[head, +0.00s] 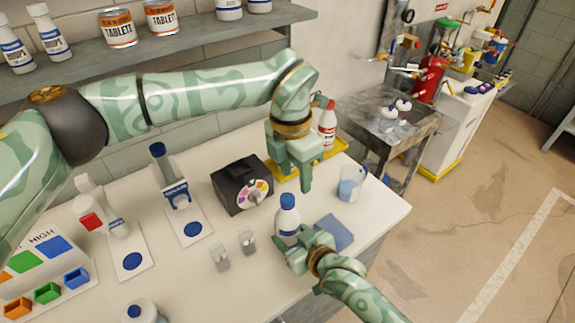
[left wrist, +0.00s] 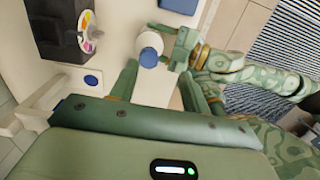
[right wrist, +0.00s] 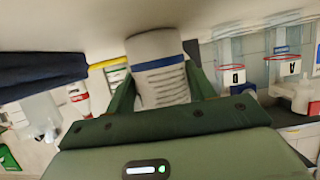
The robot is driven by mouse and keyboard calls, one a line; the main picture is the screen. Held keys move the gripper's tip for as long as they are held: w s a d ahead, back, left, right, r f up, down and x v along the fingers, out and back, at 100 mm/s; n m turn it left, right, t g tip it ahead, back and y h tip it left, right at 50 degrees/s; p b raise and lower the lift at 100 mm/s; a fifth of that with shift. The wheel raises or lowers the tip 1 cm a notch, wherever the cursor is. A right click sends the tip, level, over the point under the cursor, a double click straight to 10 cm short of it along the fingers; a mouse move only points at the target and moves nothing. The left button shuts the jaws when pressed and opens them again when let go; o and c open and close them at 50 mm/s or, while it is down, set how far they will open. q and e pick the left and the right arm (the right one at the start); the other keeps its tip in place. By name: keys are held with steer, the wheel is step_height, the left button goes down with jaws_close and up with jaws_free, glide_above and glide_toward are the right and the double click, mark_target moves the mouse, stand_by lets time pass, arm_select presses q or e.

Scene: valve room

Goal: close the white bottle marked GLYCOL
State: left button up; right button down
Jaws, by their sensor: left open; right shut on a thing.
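The white bottle (head: 287,225) stands upright near the table's front right, with a blue cap (head: 288,201) on its top. I cannot tell how tight the cap sits. My right gripper (head: 298,250) is shut on the bottle's body from the front right. In the right wrist view the bottle (right wrist: 160,75) fills the space between the fingers; its print is too small to read. My left gripper (head: 293,180) is open and empty, pointing down behind and above the bottle. In the left wrist view the blue cap (left wrist: 149,57) shows just beyond the fingers.
A black box with a coloured dial (head: 240,186) stands left of the bottle. Two small glasses (head: 220,258), a blue pad (head: 334,232) and a beaker (head: 350,186) are close by. A yellow tray (head: 337,148) with a red-capped bottle (head: 327,125) lies behind.

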mark_target(287, 198)
arm_select(q)
steer(key=n, duration=0.6)
steer(key=shift+w+a+r+n, duration=0.25)
steer(key=shift+r+n, duration=0.15)
steer(key=n, duration=0.3)
steer(key=shift+a+r, duration=0.1)
steer(key=shift+a, duration=0.05)
steer(key=n, duration=0.5)
steer(key=shift+a+y, duration=0.25)
steer(key=shift+y, duration=0.05)
steer(key=n, duration=0.3)
steer(key=shift+a, duration=0.1)
steer(key=shift+f, duration=4)
